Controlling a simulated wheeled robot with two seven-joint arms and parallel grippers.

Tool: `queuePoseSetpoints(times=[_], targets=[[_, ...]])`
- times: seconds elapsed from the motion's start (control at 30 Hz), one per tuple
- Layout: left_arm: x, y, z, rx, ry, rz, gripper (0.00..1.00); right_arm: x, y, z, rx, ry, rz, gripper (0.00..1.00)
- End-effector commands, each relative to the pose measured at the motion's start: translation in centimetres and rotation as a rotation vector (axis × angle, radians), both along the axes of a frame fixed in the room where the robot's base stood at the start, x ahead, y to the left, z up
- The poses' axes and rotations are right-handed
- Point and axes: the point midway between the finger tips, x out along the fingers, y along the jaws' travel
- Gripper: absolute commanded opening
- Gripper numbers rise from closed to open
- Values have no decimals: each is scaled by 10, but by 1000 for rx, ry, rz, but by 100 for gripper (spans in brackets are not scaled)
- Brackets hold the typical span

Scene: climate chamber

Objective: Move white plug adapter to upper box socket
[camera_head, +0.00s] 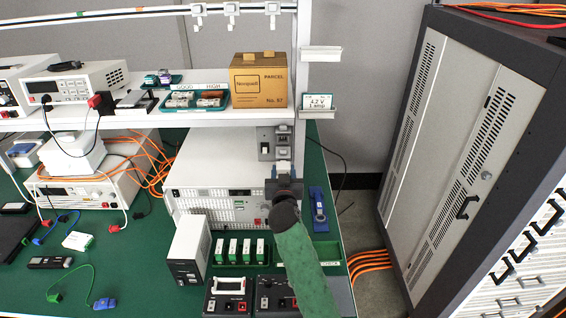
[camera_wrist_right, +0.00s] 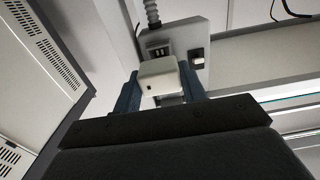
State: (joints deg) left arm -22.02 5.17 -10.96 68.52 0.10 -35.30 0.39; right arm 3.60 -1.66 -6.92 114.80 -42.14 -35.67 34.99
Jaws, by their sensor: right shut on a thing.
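The white plug adapter (camera_wrist_right: 160,72) is between the two blue fingers of my right gripper (camera_wrist_right: 160,92), which is shut on it. In the head view my right gripper (camera_head: 284,172) is just below the grey socket box (camera_head: 266,137) on the shelf's right post. In the wrist view the socket box (camera_wrist_right: 205,38) is right behind the adapter, with a dark opening just above the adapter and a small switch to the right. The adapter hides part of the box, and I cannot tell whether they touch. My left gripper is not in view.
A cardboard parcel box (camera_head: 258,82) stands on the white shelf (camera_head: 215,117) left of the post. A large white instrument (camera_head: 205,180) stands below the shelf. A dark-framed cabinet (camera_head: 440,130) is on the right, with open floor between it and the bench.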

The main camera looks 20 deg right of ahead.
Motion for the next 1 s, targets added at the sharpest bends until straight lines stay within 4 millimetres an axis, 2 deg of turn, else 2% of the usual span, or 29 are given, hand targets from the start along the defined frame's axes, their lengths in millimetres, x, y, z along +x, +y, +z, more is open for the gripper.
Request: queuePoseSetpoints(times=[0.37, 1.0], targets=[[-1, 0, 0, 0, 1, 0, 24, -3, 1, -1, 0, 1, 0, 14], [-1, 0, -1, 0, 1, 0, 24, -32, 9, 0, 1, 0, 0, 14]])
